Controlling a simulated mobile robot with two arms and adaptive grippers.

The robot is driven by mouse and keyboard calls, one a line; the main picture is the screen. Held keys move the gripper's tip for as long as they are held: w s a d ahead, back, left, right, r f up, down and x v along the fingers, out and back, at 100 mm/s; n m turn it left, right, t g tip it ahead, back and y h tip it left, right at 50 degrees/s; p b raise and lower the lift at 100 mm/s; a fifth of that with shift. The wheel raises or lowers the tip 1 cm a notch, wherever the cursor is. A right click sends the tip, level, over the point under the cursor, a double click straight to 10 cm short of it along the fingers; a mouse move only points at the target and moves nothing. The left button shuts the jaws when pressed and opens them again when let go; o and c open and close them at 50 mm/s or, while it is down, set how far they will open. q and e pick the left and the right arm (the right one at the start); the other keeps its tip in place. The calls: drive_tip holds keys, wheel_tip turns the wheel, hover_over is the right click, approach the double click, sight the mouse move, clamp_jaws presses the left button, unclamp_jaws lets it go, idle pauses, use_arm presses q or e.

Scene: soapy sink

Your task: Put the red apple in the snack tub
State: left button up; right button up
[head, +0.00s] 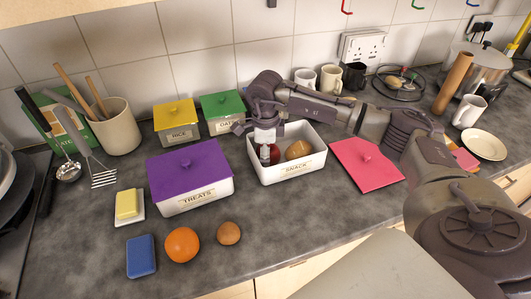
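The snack tub (290,174) is a white open box with a "SNACK" label, in the middle of the counter. The red apple (274,153) shows inside its left part, partly hidden by my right gripper. My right gripper (265,155) points down into the tub, with a fingertip in front of the apple. Whether its fingers grip the apple or only stand beside it cannot be told. A brownish-orange round item (298,149) lies in the tub to the right of the apple. My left gripper is not in view.
The purple-lidded treats tub (190,174) stands left, with yellow and green-lidded tubs behind. The front middle counter is clear.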

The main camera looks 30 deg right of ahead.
drive_tip(key=o, duration=1)
drive_tip(key=shift+f, duration=0.15)
drive_tip(key=shift+r, duration=0.5)
wheel_tip(320, 180, up, 11)
drive_tip(key=b, duration=0.2)
drive_tip(key=shift+r+b, duration=0.15)
drive_tip(key=shift+b, duration=0.2)
drive_tip(key=shift+r, duration=0.1)
